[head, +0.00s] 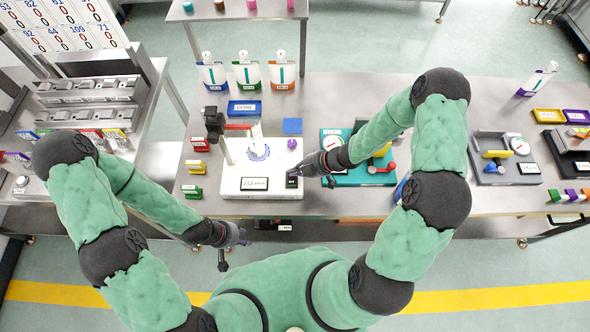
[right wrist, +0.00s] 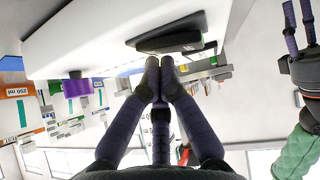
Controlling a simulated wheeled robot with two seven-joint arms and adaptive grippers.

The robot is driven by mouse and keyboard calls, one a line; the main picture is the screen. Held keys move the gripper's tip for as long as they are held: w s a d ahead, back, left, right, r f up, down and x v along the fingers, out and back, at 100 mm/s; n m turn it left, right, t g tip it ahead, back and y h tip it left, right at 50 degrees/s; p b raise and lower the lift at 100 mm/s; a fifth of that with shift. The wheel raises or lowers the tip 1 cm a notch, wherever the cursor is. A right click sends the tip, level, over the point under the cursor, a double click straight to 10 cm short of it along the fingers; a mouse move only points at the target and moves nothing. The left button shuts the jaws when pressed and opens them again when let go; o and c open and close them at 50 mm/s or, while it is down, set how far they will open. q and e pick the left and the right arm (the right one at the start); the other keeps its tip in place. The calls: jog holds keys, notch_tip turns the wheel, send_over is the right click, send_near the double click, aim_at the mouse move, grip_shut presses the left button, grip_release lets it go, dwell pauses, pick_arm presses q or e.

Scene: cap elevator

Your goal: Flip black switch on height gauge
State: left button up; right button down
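The height gauge (head: 232,184) is a white block with a "212 mm" display on its front part, on the table in front of me. The black switch (head: 292,182) is a small dark piece with a green mark at its front right corner. My right gripper (head: 305,169) is just above and right of the switch. In the right wrist view its fingertips (right wrist: 160,66) are together, with nothing between them, close to a black part (right wrist: 170,36) on the white block; contact cannot be told. My left gripper (head: 236,246) is open and empty, in front of the table edge.
A teal device (head: 350,180) with a dial stands close right of the gauge, under my right arm. Small coloured boxes (head: 194,167) stand left of the gauge. A blue "DONE" tray (head: 244,108) lies behind it. A grey device (head: 510,172) stands farther right.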

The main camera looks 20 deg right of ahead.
jog(key=shift+s+a+r, duration=0.1)
jog(key=shift+s+a, duration=0.15)
jog(key=shift+s, duration=0.5)
pick_arm(q)
jog(key=shift+f, duration=0.15)
